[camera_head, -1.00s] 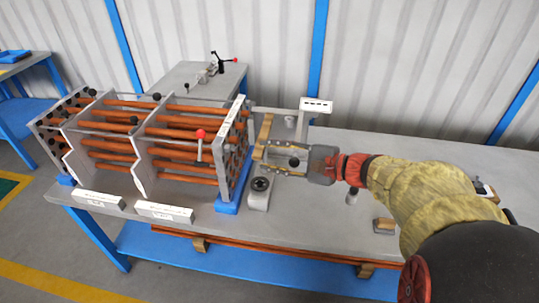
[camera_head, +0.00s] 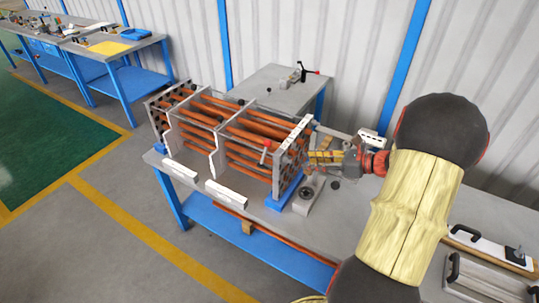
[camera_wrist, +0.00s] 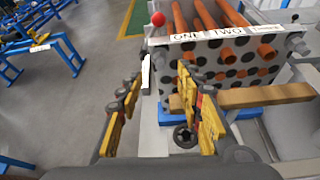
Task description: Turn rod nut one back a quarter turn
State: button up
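The flanged shell, a bundle of copper-coloured tubes (camera_head: 235,135) between grey plates, stands on the bench. Its right end plate (camera_wrist: 203,48) faces my wrist camera, with dark holes, tube ends and labels reading "ONE" (camera_wrist: 188,37) and "TWO" (camera_wrist: 228,31). Dark nut-like pieces sit near the plate's upper edge; I cannot tell for certain which is rod nut one. My gripper (camera_head: 312,160) is beside that end plate in the head view. Contact with a nut cannot be made out.
A red-knobbed lever (camera_head: 264,150) rises by the shell. A grey block with a round dark fitting (camera_head: 306,194) stands by the plate's foot. A wooden bar (camera_wrist: 265,95) lies right of my fingers. Handled plates (camera_head: 490,248) lie at the bench's right.

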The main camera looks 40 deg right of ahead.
aim_at(286, 160)
jog(key=b+x, duration=0.1)
jog(key=x, duration=0.6)
jog(key=shift+w+f+b, duration=0.2)
jog(key=shift+w+b, duration=0.15)
jog(key=shift+b, duration=0.05)
jog(key=shift+a, duration=0.15)
jog(key=shift+c, duration=1.1)
grip_shut()
